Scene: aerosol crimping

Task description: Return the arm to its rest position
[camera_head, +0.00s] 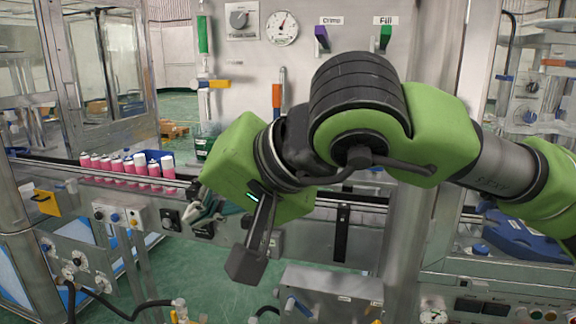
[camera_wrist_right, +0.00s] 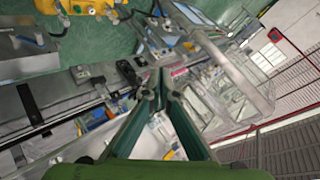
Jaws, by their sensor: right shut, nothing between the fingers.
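My right arm (camera_head: 365,115) reaches in from the right of the head view, its green and black links bent across the middle of the machine. My right gripper (camera_head: 200,214) hangs in front of the conveyor, just right of the row of pink and white cans (camera_head: 128,167). In the right wrist view the gripper's two dark green fingers (camera_wrist_right: 160,85) meet at their tips with nothing between them. My left gripper is not in view. The arm hides the middle of the machine and part of the conveyor.
Colored levers stand on the upright panel with the Crimp (camera_head: 321,39) and Fill (camera_head: 385,38) labels. A pressure gauge (camera_head: 282,28) is beside them. The conveyor (camera_head: 60,163) runs across the machine. A glass-walled cabinet (camera_head: 105,60) stands at left. Green floor (camera_head: 205,265) shows below.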

